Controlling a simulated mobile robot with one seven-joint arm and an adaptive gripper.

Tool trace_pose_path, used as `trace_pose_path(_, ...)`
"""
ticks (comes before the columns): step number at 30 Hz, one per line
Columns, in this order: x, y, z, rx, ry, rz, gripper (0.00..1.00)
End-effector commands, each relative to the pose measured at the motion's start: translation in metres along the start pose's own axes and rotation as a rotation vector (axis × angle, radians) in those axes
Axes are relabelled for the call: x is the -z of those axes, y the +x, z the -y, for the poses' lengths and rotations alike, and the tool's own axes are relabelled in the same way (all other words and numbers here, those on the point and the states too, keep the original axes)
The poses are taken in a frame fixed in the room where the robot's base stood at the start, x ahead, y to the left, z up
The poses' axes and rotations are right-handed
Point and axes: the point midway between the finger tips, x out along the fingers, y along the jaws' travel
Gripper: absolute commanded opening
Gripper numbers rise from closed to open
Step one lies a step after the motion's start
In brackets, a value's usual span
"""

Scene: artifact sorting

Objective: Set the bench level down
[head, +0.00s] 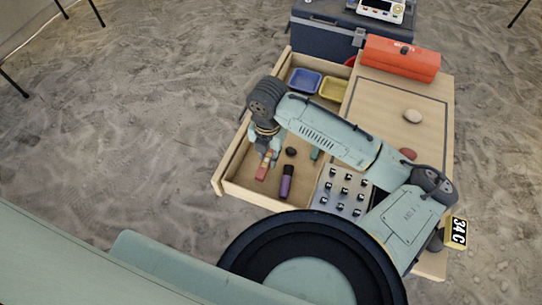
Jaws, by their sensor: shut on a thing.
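My gripper (267,157) reaches down over the front left compartment of the wooden tray (218,180). Its fingers are shut on a small reddish-orange piece, the bench level (262,173), whose lower end shows below them. Its upper part is hidden by the fingers. I cannot tell whether it touches the compartment floor. A purple and dark cylinder (286,183) lies to the right of it, and a small dark round thing (291,152) lies behind and to the right.
A blue bin (305,80) and a yellow bin (333,89) sit at the tray's back. A panel of dark knobs (342,190) is at the right. An orange toolbox (401,59) stands behind. A pale stone (413,116) and a red thing (408,154) lie on the right board.

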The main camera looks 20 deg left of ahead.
Motion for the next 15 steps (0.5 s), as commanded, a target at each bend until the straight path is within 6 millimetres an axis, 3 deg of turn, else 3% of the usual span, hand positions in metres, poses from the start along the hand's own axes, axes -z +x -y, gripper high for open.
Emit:
trace_pose_path(9, 0.001, 0.036, 0.0, 0.0, 0.001, -0.001, 0.0)
trace_pose_path(15, 0.0, 0.038, 0.0, 0.0, -0.001, 0.001, 0.0)
